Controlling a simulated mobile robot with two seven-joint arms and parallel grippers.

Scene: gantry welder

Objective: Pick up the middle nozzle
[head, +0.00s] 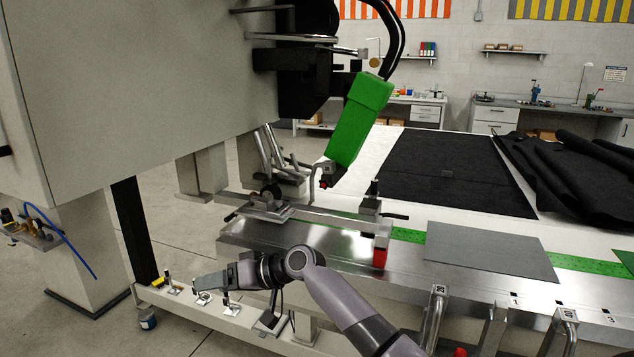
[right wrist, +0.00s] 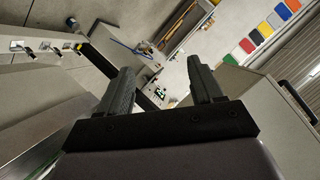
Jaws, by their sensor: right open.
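Several small nozzles stand in a row on pale square bases along a white ledge at lower left in the head view. My right gripper (head: 204,283) points left, just above the row in the picture. In the right wrist view its two fingers (right wrist: 162,85) are apart with nothing held between them. The row shows at that view's upper left (right wrist: 45,47), outside the fingers. My left gripper is not in view.
A metal worktable (head: 410,258) with a grey sheet (head: 490,250) lies right of the ledge. A green welding head (head: 358,118) hangs above it. A large grey cabinet (head: 130,90) overhangs at upper left. A black post (head: 134,230) rises behind the ledge.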

